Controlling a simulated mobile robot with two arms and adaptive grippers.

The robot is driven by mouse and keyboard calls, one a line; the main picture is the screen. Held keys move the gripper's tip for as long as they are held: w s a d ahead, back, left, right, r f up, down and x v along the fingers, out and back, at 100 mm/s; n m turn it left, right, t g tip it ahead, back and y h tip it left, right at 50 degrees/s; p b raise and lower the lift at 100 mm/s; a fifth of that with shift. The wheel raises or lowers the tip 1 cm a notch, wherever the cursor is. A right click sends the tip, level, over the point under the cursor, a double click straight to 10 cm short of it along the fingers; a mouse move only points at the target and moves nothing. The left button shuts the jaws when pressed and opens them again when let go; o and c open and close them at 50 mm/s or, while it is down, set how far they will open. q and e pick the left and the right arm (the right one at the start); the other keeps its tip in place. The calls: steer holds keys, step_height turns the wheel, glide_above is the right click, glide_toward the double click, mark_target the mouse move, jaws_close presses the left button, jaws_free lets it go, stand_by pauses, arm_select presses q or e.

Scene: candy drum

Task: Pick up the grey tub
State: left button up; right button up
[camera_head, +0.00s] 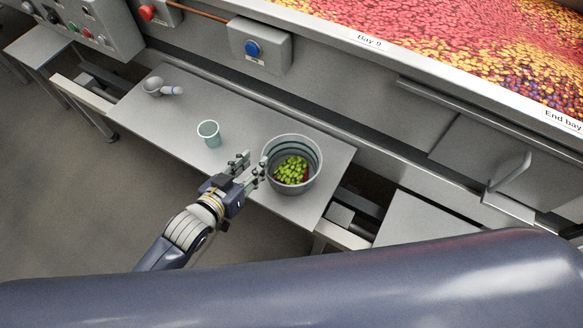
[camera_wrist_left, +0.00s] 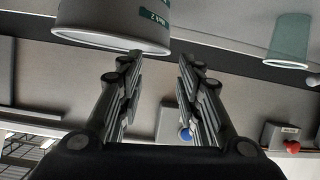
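The grey tub (camera_head: 313,165) stands upright on the metal bench at the right end. It is round and open-topped, with green candies and a little red inside. In the left wrist view part of the tub (camera_wrist_left: 108,22), with a green label, shows at the upper left. My left gripper (camera_head: 254,164) is just left of the tub, beside its near-left wall. Its two fingers are spread apart with nothing between them, as the left wrist view (camera_wrist_left: 158,85) also shows. I cannot tell whether a finger touches the tub. My right gripper is not in view.
A pale green translucent cup (camera_head: 208,133) stands on the bench (camera_head: 165,130) left of the tub. A small grey scoop (camera_head: 155,86) with a bluish handle lies farther left. The machine wall with a blue button box (camera_head: 260,47) rises behind. The candy-filled bay (camera_head: 470,40) is above.

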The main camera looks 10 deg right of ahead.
mark_target(276, 142)
arm_select(q)
steer(key=x, duration=1)
steer(key=shift+w+d, duration=0.2)
jaws_close()
